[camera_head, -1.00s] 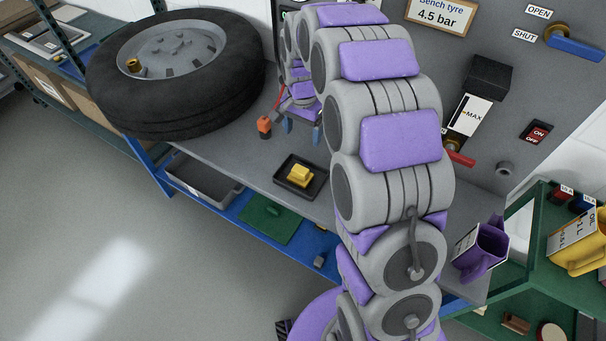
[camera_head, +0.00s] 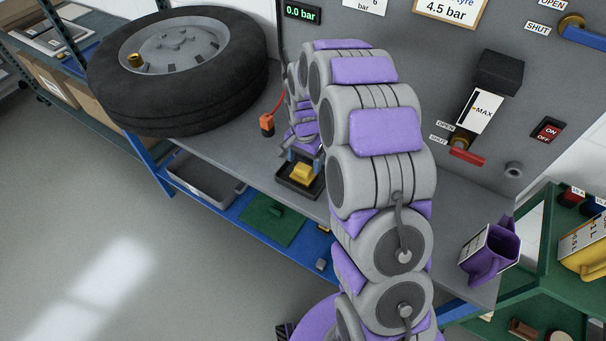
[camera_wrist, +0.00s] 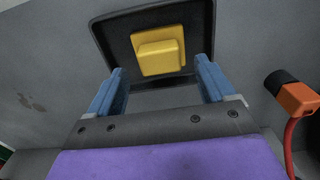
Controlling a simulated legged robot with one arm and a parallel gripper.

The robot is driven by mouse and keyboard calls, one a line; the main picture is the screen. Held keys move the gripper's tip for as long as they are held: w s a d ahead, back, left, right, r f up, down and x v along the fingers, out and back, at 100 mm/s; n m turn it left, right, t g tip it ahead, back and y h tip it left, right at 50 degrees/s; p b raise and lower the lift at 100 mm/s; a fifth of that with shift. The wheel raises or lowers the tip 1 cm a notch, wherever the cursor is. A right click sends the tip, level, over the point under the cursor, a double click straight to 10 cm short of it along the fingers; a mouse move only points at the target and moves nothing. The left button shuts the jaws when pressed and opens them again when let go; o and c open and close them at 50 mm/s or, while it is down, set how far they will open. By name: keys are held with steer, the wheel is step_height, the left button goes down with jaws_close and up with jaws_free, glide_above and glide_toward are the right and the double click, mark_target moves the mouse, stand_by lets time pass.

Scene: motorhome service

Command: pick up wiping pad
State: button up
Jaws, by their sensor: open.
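The wiping pad (camera_head: 303,173) is a yellow block with a raised grip on top. It lies in a black tray (camera_head: 287,184) on the grey bench. In the wrist view the pad (camera_wrist: 158,50) sits in the tray (camera_wrist: 104,30) just beyond my fingertips. My gripper (camera_head: 305,160) is above the tray at its far side. Its two blue fingers are apart and empty in the wrist view (camera_wrist: 160,78), with the pad ahead of the gap between them. In the head view the arm and gripper hide part of the tray.
A large tyre (camera_head: 180,95) lies on the bench to the left. An orange and black fitting (camera_head: 267,124) with a red hose is close to my gripper. A wall panel with valves rises behind the bench.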

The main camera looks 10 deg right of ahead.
mark_target(303, 167)
steer(key=f, duration=0.2)
steer(key=f+b, duration=0.1)
steer(key=f, duration=0.1)
steer(key=shift+a, duration=0.2)
steer(key=shift+r, duration=0.1)
steer(key=shift+c, duration=0.2)
steer(key=shift+s, duration=0.1)
steer(key=c, duration=1.1)
steer(key=shift+r, duration=0.15)
steer(key=shift+r, duration=0.3)
step_height(303, 167, up, 3)
steer(key=shift+r+p, duration=0.1)
steer(key=shift+p, duration=0.75)
steer(key=s+r+p, duration=0.1)
steer(key=s+p, duration=0.1)
steer(key=s, duration=1.4)
steer(key=shift+p, duration=0.3)
steer(key=shift+w, duration=0.1)
